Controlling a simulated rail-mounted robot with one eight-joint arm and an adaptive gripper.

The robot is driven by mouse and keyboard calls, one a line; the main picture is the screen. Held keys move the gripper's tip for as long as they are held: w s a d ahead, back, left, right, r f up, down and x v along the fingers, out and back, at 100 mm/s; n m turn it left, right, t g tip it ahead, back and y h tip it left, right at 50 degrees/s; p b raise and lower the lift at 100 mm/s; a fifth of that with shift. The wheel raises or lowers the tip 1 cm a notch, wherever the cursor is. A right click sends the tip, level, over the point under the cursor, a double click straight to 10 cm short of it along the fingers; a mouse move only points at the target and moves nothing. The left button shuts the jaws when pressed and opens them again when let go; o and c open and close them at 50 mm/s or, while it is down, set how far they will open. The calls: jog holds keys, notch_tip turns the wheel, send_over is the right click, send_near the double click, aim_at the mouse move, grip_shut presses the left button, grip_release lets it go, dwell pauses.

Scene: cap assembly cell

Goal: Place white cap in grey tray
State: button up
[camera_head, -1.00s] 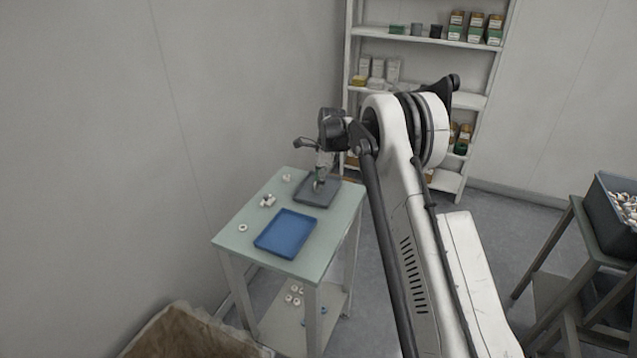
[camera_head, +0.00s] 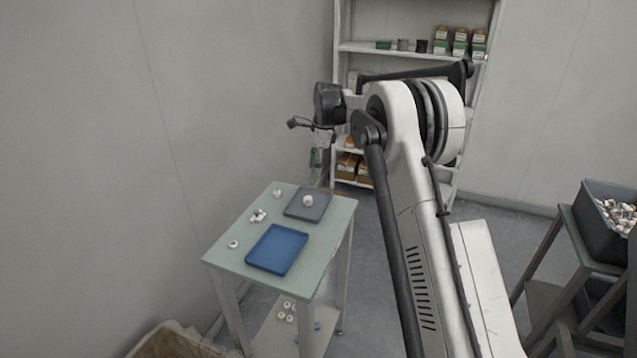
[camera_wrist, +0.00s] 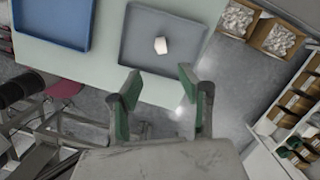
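A white cap (camera_head: 308,200) lies in the grey tray (camera_head: 296,213) at the far end of the table. In the wrist view the cap (camera_wrist: 161,46) sits in the middle of the grey tray (camera_wrist: 135,58), clear of its walls. My gripper (camera_wrist: 160,84) is open and empty, with green pads on its two spread fingers. In the head view my gripper (camera_head: 318,165) is raised above the table's far edge, apart from the cap. Its fingers are small there.
A blue tray (camera_head: 277,250) is nearer on the table and looks empty. Several white caps (camera_head: 258,215) lie on the table's left side. A shelf (camera_head: 405,50) stands behind. A dark bin (camera_head: 600,225) of caps is at right.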

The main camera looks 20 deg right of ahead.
jog(key=s+a+r+n+t+h, duration=0.15)
jog(key=s+r+n, duration=0.25)
jog(key=s+r, duration=0.6)
jog(key=s+r+n+t, duration=0.2)
jog(key=s+r+n, duration=0.3)
jog(key=s+r, duration=0.5)
jog(key=s+f+n+t, duration=0.1)
jog(key=s+f+n, duration=0.2)
jog(key=s, duration=0.7)
jog(key=s+f+n+t, duration=0.1)
jog(key=s+n, duration=0.3)
jog(key=s, duration=0.7)
jog(key=s+f+n+t, duration=0.1)
jog(key=s+f+n, duration=0.2)
jog(key=s, duration=0.8)
jog(key=shift+a+f+n, duration=0.3)
jog(key=shift+a+f, duration=0.1)
jog(key=shift+f, duration=0.45)
jog(key=shift+h, duration=0.25)
notch_tip(320, 180, down, 2)
jog(key=shift+f+b, duration=0.25)
jog(key=shift+b, duration=0.95)
